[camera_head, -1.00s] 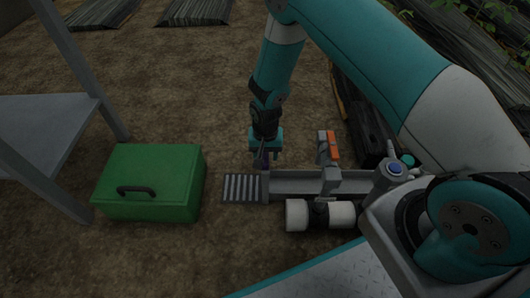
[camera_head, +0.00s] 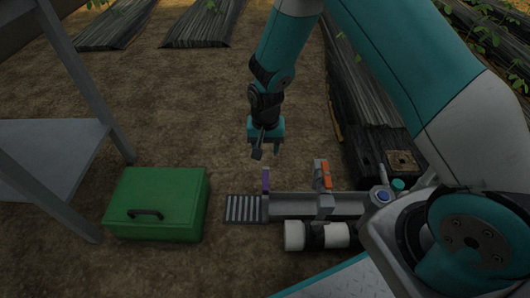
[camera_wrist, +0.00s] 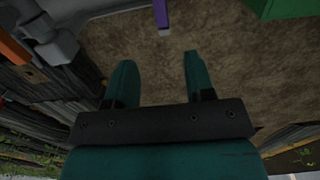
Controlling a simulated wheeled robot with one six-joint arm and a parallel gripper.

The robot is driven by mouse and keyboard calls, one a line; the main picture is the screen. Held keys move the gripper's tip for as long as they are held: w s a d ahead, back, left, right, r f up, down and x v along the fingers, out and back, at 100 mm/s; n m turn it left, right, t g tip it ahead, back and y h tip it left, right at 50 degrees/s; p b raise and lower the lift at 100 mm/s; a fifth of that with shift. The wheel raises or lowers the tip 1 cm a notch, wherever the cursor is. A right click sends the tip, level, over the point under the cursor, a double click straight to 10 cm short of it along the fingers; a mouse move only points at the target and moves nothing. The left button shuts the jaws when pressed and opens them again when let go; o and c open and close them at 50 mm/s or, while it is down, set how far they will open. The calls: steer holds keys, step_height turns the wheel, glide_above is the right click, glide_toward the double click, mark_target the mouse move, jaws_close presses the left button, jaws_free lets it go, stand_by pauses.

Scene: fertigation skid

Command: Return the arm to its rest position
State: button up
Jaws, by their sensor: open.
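My gripper (camera_head: 266,152) hangs from my teal arm, pointing down, with its fingers apart and nothing between them. In the head view it is above and behind the grey skid trough (camera_head: 345,203). A purple upright piece (camera_head: 266,180) stands at the left end of the trough, just below and apart from my gripper. In the wrist view my two teal fingers (camera_wrist: 160,75) are spread over bare soil. The purple piece (camera_wrist: 160,14) shows beyond them at the top edge.
A green box (camera_head: 158,203) with a dark handle sits left of a ribbed grey plate (camera_head: 245,208). An orange-handled valve (camera_head: 322,175) and a white cylinder (camera_head: 317,236) are by the trough. A grey shelf stand (camera_head: 50,150) is at left. Open soil lies behind the box.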

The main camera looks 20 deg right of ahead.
steer(key=shift+r, duration=0.65)
steer(key=s+a+r+n+y+p, duration=0.1)
steer(key=s+a+r+n, duration=0.1)
steer(key=s+r, duration=0.5)
steer(key=s+a+r+n+y+p, duration=0.1)
steer(key=s+r+n, duration=0.15)
steer(key=r, duration=0.85)
steer(key=s+a+r+n+y, duration=0.1)
steer(key=s+a+r+n, duration=0.2)
steer(key=r, duration=0.6)
steer(key=s+d+r+n+y+p, duration=0.1)
steer(key=s+r+n, duration=0.1)
steer(key=s+r, duration=0.3)
steer(key=s+r+n+p, duration=0.2)
steer(key=s, duration=0.5)
step_height(320, 180, up, 37)
steer(key=p, duration=3.6)
steer(key=shift+w+f, duration=0.1)
steer(key=shift+f, duration=0.05)
